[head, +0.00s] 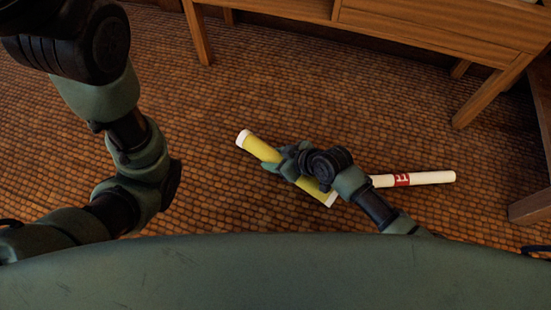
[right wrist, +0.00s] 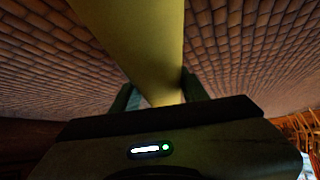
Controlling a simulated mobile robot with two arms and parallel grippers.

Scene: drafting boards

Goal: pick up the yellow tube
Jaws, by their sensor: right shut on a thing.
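The yellow tube (head: 259,149) has white end caps and lies slantwise in the head view, from upper left to lower right. My right gripper (head: 283,164) is shut on it near its middle and covers part of it. In the right wrist view the yellow tube (right wrist: 142,45) runs between the two fingers (right wrist: 158,98), which sit on either side of it. I cannot tell whether the tube touches the floor. My left arm shows at the left of the head view, but its gripper is not in view.
A white tube with a red label (head: 430,178) lies on the floor to the right, partly behind my right arm. A wooden desk (head: 430,35) with legs stands at the back. The woven brown floor (head: 200,110) is clear to the left of the yellow tube.

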